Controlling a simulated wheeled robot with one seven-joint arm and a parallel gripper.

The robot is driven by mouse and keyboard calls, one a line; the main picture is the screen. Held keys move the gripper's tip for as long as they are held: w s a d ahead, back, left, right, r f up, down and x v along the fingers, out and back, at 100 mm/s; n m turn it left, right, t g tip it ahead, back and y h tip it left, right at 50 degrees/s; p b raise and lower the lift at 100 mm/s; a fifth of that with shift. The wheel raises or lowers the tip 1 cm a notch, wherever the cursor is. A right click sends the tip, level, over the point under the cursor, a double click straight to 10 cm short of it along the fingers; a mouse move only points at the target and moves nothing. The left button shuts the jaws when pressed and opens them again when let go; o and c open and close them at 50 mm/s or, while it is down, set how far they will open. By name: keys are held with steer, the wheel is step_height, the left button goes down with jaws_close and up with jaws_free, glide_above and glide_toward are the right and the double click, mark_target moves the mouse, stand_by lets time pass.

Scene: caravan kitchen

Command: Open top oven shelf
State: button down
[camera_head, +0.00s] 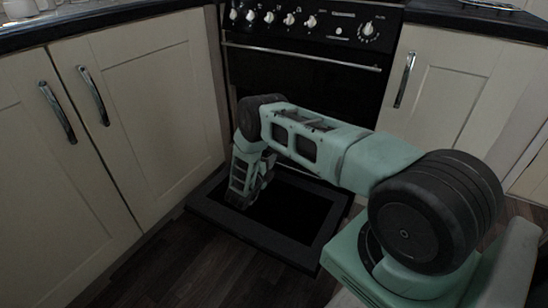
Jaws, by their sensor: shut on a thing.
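The black oven (305,90) stands between cream cupboards. Its upper door, with a long silver handle rail (300,56), is shut. Below it, a dark door or panel (281,246) with a wide frame and black middle lies lowered, roughly flat, just above the floor. My gripper (239,203) points down over the left part of this lowered panel. It is shut on a part of the panel, but my own fingers and the dark surface hide the exact contact. My arm covers the oven's lower front and the panel's right rear side.
Cream cupboards with silver handles stand left (92,95) and right (405,80) of the oven. The left cupboards run close to the panel's left side. Dark wood floor (165,262) is free in front. Dark worktops edge the top of the view.

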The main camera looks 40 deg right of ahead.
steer(key=shift+a, duration=0.2)
steer(key=c, duration=1.6)
jaws_free()
steer(key=shift+o, duration=0.2)
steer(key=p+v, duration=0.3)
steer(key=v, duration=1.4)
steer(key=shift+s+a, duration=0.15)
steer(key=shift+a, duration=0.05)
steer(key=shift+f, duration=0.1)
